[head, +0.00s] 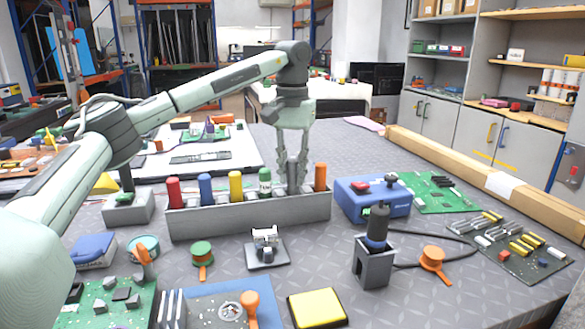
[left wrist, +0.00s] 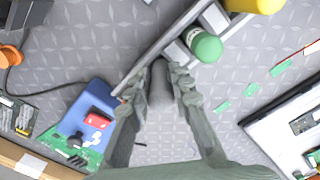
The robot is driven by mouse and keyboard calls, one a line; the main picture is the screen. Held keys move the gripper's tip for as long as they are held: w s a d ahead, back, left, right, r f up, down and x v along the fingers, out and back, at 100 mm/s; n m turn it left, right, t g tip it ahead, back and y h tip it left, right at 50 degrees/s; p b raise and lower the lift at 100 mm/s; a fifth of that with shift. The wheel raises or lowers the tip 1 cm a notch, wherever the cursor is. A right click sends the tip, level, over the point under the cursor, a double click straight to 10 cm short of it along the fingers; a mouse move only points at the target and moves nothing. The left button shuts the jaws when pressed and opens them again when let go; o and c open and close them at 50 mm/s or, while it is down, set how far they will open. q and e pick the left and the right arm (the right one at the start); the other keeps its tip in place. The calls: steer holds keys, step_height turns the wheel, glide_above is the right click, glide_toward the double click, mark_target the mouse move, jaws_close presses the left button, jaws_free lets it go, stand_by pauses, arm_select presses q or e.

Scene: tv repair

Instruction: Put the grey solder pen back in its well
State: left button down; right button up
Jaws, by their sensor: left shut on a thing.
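The grey solder pen (left wrist: 161,88) is an upright grey cylinder between the fingers of my left gripper (left wrist: 160,80) in the left wrist view. In the head view my left gripper (head: 292,178) points down at the right part of the grey rack (head: 250,217), between the green pen (head: 265,182) and the orange pen (head: 320,177). It is shut on the grey pen, which the fingers mostly cover. The rack's front wall hides the pen's lower end, so I cannot tell how deep it sits in a well. My right gripper is not in view.
Red (head: 174,192), blue (head: 205,189) and yellow (head: 236,187) pens stand in the rack's left part. A blue box (head: 372,203) stands close to the rack's right end. A soldering iron stand (head: 373,266) is at front right.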

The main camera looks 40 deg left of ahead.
arm_select(q)
steer(key=shift+f, duration=0.65)
steer(key=shift+f, duration=0.1)
steer(key=c, duration=1.3)
jaws_free()
step_height(320, 180, up, 12)
steer(key=shift+r, duration=0.1)
